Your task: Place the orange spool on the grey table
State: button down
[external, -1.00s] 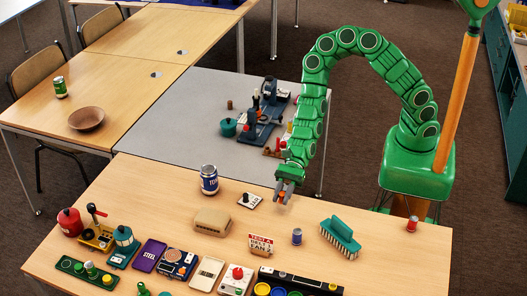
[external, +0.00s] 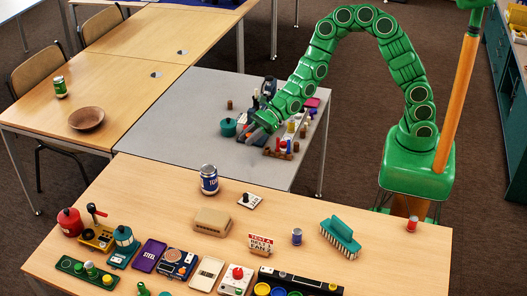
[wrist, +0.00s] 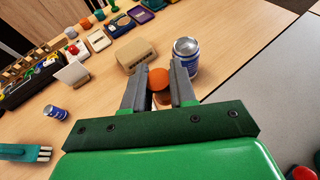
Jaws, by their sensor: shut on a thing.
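The orange spool (wrist: 158,80) sits between the two grey fingers of my gripper (wrist: 159,90) in the wrist view, and they are shut on it. In the external view my gripper (external: 252,138) hangs over the grey table (external: 175,125), toward its right part and beside the items there. The spool cannot be made out clearly in that view. The grey table also shows at the right of the wrist view (wrist: 265,100).
On the grey table stand a teal pot (external: 228,128), a peg rack (external: 282,147) and a brown cylinder (external: 229,104). The left half is bare. A blue can (external: 209,180) and a beige box (external: 212,221) are on the wooden table (external: 160,205) in front.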

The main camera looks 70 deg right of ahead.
jog(key=w+d+r+m+t+h, duration=0.2)
jog(key=d+r, duration=0.3)
jog(key=d, duration=0.4)
jog(key=w+d+r+m+t+h, duration=0.2)
jog(key=d+r, duration=0.4)
jog(key=d, duration=0.4)
jog(key=w+d+r+m+t+h, duration=0.1)
jog(key=w+d+r+m+h, duration=0.2)
jog(key=w+d+r, duration=0.3)
jog(key=d+m, duration=0.1)
jog(key=d, duration=0.3)
jog(key=shift+d+t+h, duration=0.2)
jog(key=shift+t+h, duration=0.1)
jog(key=shift+t, duration=0.1)
jog(key=shift+w, duration=0.1)
